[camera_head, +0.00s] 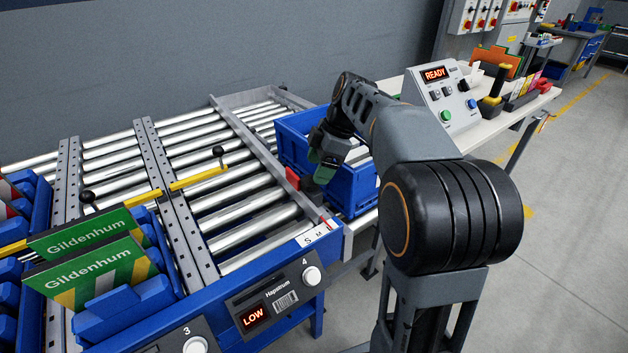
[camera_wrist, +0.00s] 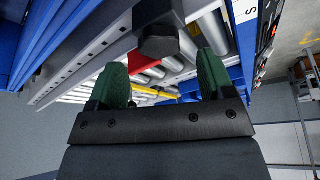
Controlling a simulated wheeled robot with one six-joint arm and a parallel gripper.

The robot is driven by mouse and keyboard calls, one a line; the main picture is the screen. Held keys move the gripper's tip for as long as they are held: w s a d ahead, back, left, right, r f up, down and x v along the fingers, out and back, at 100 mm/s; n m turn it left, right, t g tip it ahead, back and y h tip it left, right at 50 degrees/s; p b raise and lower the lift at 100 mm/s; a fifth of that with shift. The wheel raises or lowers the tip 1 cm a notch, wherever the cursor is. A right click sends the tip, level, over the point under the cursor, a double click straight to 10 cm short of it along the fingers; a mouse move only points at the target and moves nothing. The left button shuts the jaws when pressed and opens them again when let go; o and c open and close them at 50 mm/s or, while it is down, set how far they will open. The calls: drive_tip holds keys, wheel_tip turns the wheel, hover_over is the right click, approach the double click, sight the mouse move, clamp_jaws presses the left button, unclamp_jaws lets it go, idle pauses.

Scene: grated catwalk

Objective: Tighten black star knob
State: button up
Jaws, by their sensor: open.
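A dark faceted knob (camera_wrist: 158,40), which looks like the black star knob, shows at the top middle of the wrist view. It lies ahead of the gap between my green fingertips, apart from both. My gripper (camera_wrist: 162,72) is open and empty, with one finger on either side of the picture's middle. In the head view my gripper (camera_head: 325,168) hangs at the right end of the roller conveyor, in front of the blue crate.
The blue crate (camera_head: 355,186) stands close behind and beside my gripper. A red block (camera_head: 292,178) sits at the conveyor rail, left of my gripper. Black ball-ended levers (camera_head: 218,151) stand on the roller conveyor (camera_head: 240,190). A control box (camera_head: 440,95) reading READY sits on the table behind.

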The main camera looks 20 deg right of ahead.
sight(311, 184)
drive_tip(key=shift+b+x, duration=0.3)
drive_tip(key=shift+x, duration=1.45)
drive_tip(key=c, duration=0.9)
drive_tip(key=shift+m, duration=0.3)
drive_tip(key=m, duration=0.1)
drive_tip(key=m+t+b, duration=0.1)
drive_tip(key=m, duration=0.1)
drive_tip(key=shift+s+m+t+h, duration=0.15)
drive_tip(key=shift+m+t+h, duration=0.15)
drive_tip(key=shift+s+a+m+t+h, duration=0.1)
drive_tip(key=shift+m+t+h, duration=0.25)
drive_tip(key=shift+m, duration=0.9)
drive_tip(key=shift+m+t+h, duration=0.25)
drive_tip(key=shift+m+t, duration=0.1)
drive_tip(key=shift+m, duration=0.9)
